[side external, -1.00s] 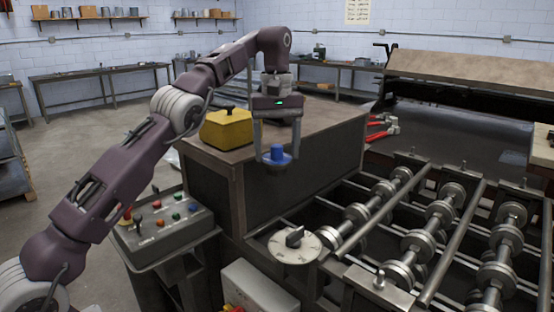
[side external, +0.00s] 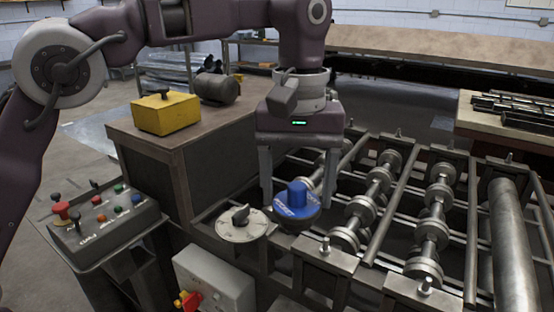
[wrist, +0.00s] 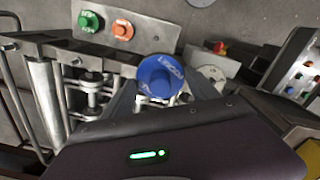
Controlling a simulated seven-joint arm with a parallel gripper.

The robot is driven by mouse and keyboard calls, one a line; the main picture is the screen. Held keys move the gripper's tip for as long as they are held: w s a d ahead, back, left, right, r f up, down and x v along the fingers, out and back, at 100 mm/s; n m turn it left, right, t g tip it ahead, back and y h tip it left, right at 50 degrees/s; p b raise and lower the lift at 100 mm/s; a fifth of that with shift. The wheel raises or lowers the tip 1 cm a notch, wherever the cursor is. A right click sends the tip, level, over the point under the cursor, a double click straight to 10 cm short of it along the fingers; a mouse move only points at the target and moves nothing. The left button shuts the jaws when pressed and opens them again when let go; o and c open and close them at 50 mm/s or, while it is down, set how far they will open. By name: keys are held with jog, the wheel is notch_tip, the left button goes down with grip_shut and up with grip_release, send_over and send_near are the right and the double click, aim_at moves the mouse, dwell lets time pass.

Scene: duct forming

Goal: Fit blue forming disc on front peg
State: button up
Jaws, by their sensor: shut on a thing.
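The blue forming disc (side external: 296,206) has a blue knob and lettering on top and a dark underside. My gripper (side external: 298,200) is shut on the disc, one finger at each side, and holds it roughly level over the front-left part of the roller frame. In the wrist view the disc (wrist: 161,78) sits between the fingers of my gripper (wrist: 163,92). I cannot tell which is the front peg. The space under the disc is hidden.
A round pale plate with a dark knob (side external: 241,222) lies just left of the disc. Shafts with metal rollers (side external: 378,180) fill the right. A control console (side external: 100,222) and a switch box (side external: 215,280) stand at the front left. A yellow box (side external: 166,113) sits on the cabinet.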

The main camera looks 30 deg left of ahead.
aim_at(301, 216)
jog(key=s+d, duration=0.2)
jog(key=shift+s+d+m, duration=0.1)
jog(key=shift+s+m, duration=0.25)
jog(key=shift+m, duration=0.05)
jog(key=shift+f, duration=12.6)
jog(key=shift+f, duration=0.2)
jog(key=shift+f, duration=0.5)
jog(key=shift+f, duration=0.15)
jog(key=shift+f, duration=0.45)
jog(key=o, duration=2)
